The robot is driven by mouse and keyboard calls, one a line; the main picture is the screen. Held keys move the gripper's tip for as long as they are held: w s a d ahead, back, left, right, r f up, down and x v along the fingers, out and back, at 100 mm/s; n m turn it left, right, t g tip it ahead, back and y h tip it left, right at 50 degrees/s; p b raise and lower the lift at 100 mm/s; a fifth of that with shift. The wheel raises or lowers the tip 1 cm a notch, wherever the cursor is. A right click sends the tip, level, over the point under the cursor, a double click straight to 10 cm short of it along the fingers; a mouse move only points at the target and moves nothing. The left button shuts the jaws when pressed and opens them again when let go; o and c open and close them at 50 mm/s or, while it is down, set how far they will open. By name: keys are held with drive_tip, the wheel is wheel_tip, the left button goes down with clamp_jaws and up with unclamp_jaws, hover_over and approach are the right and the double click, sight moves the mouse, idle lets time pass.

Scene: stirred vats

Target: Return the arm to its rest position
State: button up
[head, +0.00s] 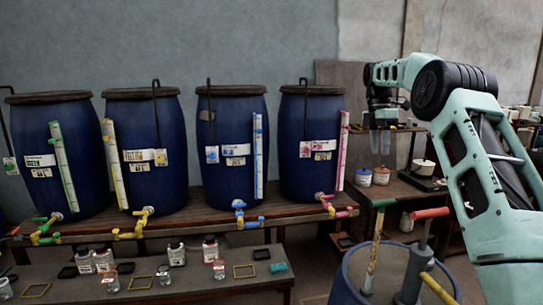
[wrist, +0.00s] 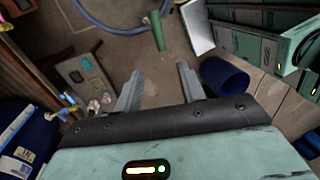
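My arm rises at the right of the head view and bends over to the left. My gripper (head: 380,151) hangs at its end, fingers pointing down, in front of the back wall and to the right of the rightmost blue vat (head: 312,120). In the wrist view my gripper (wrist: 157,82) has its two grey fingers well apart, with nothing between them. A green-handled tool (wrist: 157,32) shows beyond the fingertips, apart from them.
Several blue vats stand on a wooden bench with coloured taps (head: 239,213). A low table (head: 190,283) in front holds jars and small frames. An open blue barrel (head: 349,282) holding long-handled tools stands at lower right. A side table (head: 398,190) carries small pots.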

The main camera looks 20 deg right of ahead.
drive_tip(key=w+a+f+m+b, duration=0.1)
drive_tip(key=a+f, duration=0.1)
drive_tip(key=a, duration=0.8)
drive_tip(key=w+a+f+b, duration=0.1)
drive_tip(key=a, duration=0.9)
drive_tip(key=s+a+f+m+t+b, duration=0.1)
drive_tip(key=s+a+f, duration=0.15)
drive_tip(key=a, duration=0.55)
drive_tip(key=s+a+f, duration=0.1)
drive_tip(key=s+a, duration=0.3)
drive_tip(key=a, duration=0.4)
drive_tip(key=s+a+f+m+b, duration=0.1)
drive_tip(key=s+a+f, duration=0.2)
drive_tip(key=s+a, duration=0.3)
drive_tip(key=s+a+f+m, duration=0.1)
drive_tip(key=s+a+f, duration=0.2)
drive_tip(key=s+a, duration=0.3)
drive_tip(key=s+f+m, duration=0.1)
drive_tip(key=s+f, duration=0.2)
drive_tip(key=s, duration=0.5)
drive_tip(key=s+f+m+t+b, duration=0.1)
drive_tip(key=s+f, duration=0.3)
drive_tip(key=s, duration=0.5)
drive_tip(key=shift+s+m, duration=0.3)
drive_tip(key=shift+m, duration=0.4)
drive_tip(key=shift+f, duration=0.1)
